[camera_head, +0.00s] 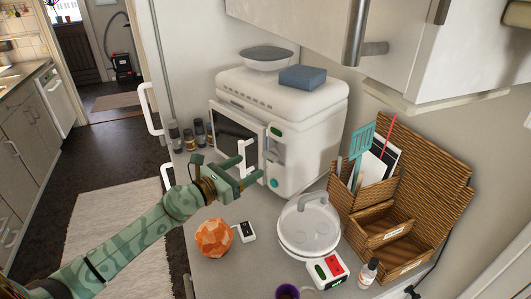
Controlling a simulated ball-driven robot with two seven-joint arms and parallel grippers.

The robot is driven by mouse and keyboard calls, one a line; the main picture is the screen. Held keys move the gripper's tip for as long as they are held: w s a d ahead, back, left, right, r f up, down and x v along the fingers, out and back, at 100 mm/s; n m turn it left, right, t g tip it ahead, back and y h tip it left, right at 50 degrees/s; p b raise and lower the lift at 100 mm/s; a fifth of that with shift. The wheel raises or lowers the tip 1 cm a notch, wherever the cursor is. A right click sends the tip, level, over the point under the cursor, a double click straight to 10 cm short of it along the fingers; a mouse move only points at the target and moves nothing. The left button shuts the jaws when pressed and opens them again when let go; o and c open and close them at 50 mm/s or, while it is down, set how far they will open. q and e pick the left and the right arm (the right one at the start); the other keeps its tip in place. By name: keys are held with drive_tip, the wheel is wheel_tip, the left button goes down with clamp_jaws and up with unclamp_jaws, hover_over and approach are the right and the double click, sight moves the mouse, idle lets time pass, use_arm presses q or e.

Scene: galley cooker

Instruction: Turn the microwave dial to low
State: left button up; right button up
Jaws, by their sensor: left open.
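The white microwave (300,128) stands on the counter against the wall, its dark door window (236,135) facing left. Its control panel at the right of the front has a green display (275,132) and a round teal dial (273,183) low down. The dial's pointer setting is too small to read. My left gripper (250,162) is open and empty in front of the microwave, its fingers pointing towards the panel and the door's right edge. They appear just left of the dial; I cannot tell whether they touch anything. My right gripper is not in view.
A grey bowl (266,58) and blue box (302,77) sit on top of the microwave. An orange faceted ball (213,238), a white lidded pot (309,226) and a wicker organiser (425,205) occupy the counter. Several jars (190,137) stand left of the microwave. A cupboard hangs above.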

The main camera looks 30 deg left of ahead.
sight(266, 156)
use_arm(q)
drive_tip(key=x, duration=0.8)
drive_tip(key=shift+f+b, duration=0.15)
drive_tip(key=shift+b, duration=0.15)
drive_tip(key=c, duration=1)
